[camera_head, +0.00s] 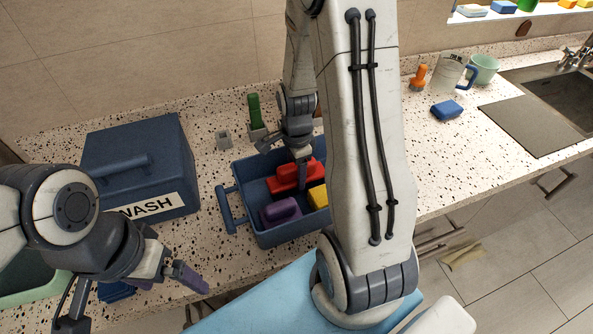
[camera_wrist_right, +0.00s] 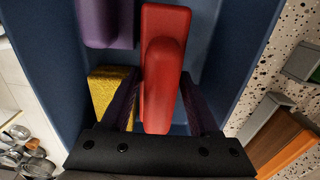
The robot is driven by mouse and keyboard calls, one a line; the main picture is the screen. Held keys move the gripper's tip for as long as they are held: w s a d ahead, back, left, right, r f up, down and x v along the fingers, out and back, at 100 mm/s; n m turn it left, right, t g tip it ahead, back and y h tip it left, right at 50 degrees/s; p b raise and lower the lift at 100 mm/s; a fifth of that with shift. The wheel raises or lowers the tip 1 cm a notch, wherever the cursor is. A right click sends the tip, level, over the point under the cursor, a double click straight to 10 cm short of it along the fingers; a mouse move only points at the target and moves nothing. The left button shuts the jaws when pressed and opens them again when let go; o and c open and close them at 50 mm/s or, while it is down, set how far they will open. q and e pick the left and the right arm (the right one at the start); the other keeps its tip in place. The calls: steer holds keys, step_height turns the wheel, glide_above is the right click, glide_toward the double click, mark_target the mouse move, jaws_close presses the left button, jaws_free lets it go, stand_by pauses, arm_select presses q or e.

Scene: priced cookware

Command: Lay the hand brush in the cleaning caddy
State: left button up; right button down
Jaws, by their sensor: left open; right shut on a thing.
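The dark blue cleaning caddy (camera_head: 262,240) stands open on the speckled counter; its inside also shows in the right wrist view (camera_wrist_right: 45,60). The red hand brush (camera_head: 285,183) is inside it. My right gripper (camera_head: 302,178) reaches down into the caddy. In the wrist view its two dark fingers lie on either side of the red brush's raised handle (camera_wrist_right: 162,85), shut on it. Whether the brush rests fully on the caddy floor is hard to tell. My left gripper (camera_head: 172,280) is open and empty at the counter's front left, away from the caddy.
A purple brush-like block (camera_head: 281,211) and a yellow sponge (camera_head: 318,196) also lie in the caddy. A blue box marked WASH (camera_head: 135,165) stands left. A green-handled item (camera_head: 255,115) is behind. My right arm hides the middle.

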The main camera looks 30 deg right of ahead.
steer(key=shift+c, duration=0.2)
jaws_free()
steer(key=shift+o, duration=0.2)
stand_by(0.4)
step_height(320, 180, up, 6)
steer(key=p, duration=0.5)
steer(key=shift+p, duration=0.35)
